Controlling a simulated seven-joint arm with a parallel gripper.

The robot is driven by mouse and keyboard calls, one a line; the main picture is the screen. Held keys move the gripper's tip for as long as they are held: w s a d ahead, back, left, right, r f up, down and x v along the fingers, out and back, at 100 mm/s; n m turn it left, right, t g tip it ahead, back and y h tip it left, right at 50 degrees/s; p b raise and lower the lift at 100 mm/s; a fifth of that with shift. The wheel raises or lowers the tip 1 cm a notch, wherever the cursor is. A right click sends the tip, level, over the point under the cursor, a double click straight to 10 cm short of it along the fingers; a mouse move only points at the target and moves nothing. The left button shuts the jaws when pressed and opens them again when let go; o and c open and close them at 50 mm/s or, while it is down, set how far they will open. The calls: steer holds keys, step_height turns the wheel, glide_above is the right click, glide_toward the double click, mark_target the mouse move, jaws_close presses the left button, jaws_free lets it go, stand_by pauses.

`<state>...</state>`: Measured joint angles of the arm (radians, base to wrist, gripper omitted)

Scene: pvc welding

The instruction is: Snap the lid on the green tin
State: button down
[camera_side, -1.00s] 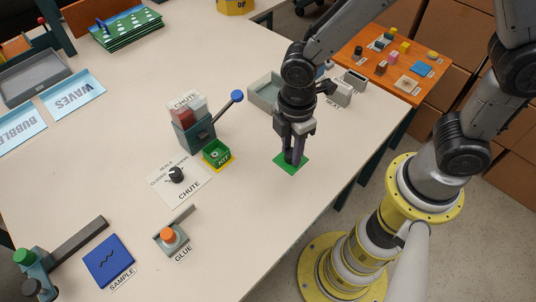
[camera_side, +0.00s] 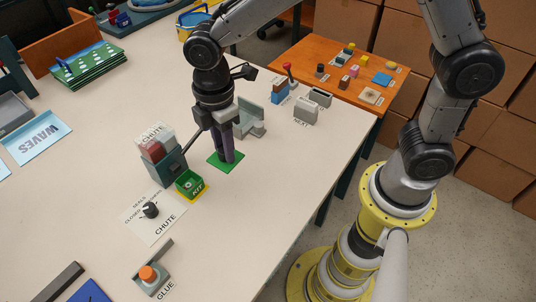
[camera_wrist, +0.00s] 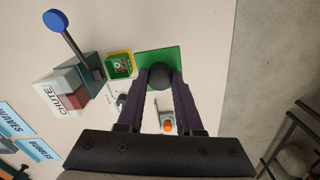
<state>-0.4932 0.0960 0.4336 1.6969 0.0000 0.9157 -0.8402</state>
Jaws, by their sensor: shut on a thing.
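My gripper (camera_side: 228,160) points down over a flat green square (camera_side: 217,163) on the pale table. In the wrist view its fingers (camera_wrist: 161,88) are closed around a dark round thing (camera_wrist: 160,72) in front of the green square (camera_wrist: 150,57). I cannot tell whether the dark thing is a lid or a knob, or whether it touches the square. A small green open box marked KIT (camera_side: 188,184) stands just left of the square, on a yellow base; it also shows in the wrist view (camera_wrist: 120,64).
A chute unit (camera_side: 168,168) with red and grey blocks stands left of the KIT box; its blue-knobbed lever (camera_wrist: 56,21) shows in the wrist view. The table to the front right is clear.

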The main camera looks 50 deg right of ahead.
steer(key=w+a+f, duration=0.2)
steer(key=w+a, duration=0.1)
steer(key=w, duration=0.5)
steer(key=shift+w+a+f, duration=0.15)
steer(key=shift+w+f, duration=0.4)
steer(key=shift+f, duration=1.2)
steer(key=shift+w+a+f, duration=0.15)
steer(key=shift+w+f, duration=0.45)
steer(key=shift+f, duration=1.1)
steer(key=shift+w+a+f, duration=0.15)
steer(key=shift+w+f, duration=0.4)
steer(key=shift+f, duration=1.2)
steer(key=shift+f, duration=0.15)
steer(key=shift+c, duration=0.9)
jaws_free()
steer(key=shift+w, duration=0.1)
steer(key=shift+d, duration=0.1)
steer(key=shift+c, duration=0.3)
